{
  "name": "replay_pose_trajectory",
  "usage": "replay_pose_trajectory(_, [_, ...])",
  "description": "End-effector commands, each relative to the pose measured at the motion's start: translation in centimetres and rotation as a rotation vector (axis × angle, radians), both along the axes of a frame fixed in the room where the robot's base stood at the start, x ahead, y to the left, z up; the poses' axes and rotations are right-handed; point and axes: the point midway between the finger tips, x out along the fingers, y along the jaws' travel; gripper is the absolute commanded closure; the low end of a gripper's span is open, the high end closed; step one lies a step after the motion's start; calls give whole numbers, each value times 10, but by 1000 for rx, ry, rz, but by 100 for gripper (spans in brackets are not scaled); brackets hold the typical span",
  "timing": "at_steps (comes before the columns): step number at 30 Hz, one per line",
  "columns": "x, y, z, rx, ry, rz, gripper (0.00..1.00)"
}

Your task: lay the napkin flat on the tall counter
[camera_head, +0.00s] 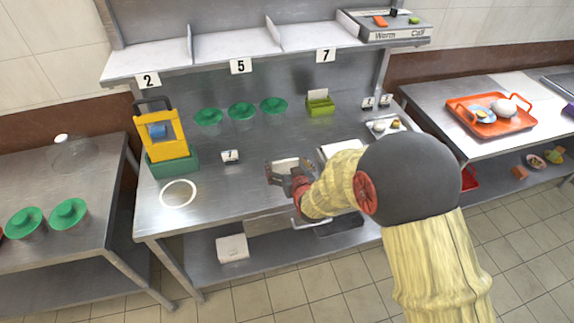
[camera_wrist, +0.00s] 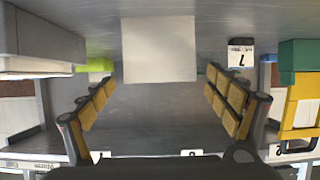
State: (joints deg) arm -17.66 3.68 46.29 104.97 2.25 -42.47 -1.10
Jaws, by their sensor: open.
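A white square napkin (camera_wrist: 158,50) appears to lie flat on the grey metal counter (camera_head: 255,150), ahead of and between my fingers in the wrist view. In the head view it shows as a pale patch (camera_head: 287,163), partly hidden by my gripper. My gripper (camera_head: 284,174) is open, with its two yellow-padded fingers spread on either side and nothing clasped between them. It is low over the middle of the counter; I cannot tell whether the fingertips touch the surface.
A number 7 card (camera_head: 230,156) stands left of my gripper. A yellow-and-green stand (camera_head: 170,150) and a white ring (camera_head: 178,194) are farther left. Green lids (camera_head: 242,110) and a lime holder (camera_head: 320,103) stand behind. My arm hides part of the right side.

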Motion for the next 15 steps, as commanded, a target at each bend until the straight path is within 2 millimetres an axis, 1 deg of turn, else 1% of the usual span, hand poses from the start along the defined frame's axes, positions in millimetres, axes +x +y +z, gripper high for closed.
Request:
replay_pose_trajectory(7, [0,0,0,0,0,0,11])
replay_pose_trajectory(11, [0,0,5,0,0,0,11])
replay_pose_trajectory(15, [-17,-5,13,0,-1,0,11])
